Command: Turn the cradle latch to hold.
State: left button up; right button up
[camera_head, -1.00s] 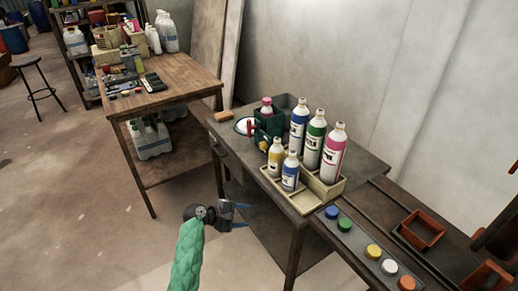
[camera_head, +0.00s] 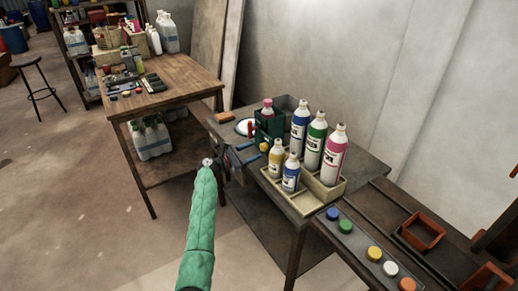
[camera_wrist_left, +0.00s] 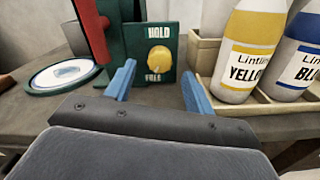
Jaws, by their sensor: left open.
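The cradle latch is a round yellow knob (camera_wrist_left: 158,63) on a green panel (camera_wrist_left: 146,38) marked HOLD above and FREE below. It stands just beyond and between my left fingertips in the left wrist view; its pointer setting is too small to tell. In the head view the knob (camera_head: 264,147) shows at the front of the green cradle (camera_head: 268,126), which holds a pink-capped bottle (camera_head: 267,107). My left gripper (camera_head: 250,150), with blue fingers (camera_wrist_left: 158,82), is open and empty, apart from the knob. My right gripper is not in view.
Right of the knob, a tan tray holds a yellow-label bottle (camera_head: 276,159) and a blue-label bottle (camera_head: 291,173) close to my right-hand finger. A white round dish (camera_wrist_left: 62,75) lies left of the cradle. Taller bottles stand behind the tray.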

aim_at(261, 148)
pick_arm(q)
jog(key=shift+x, duration=2.05)
jog(key=c, duration=1)
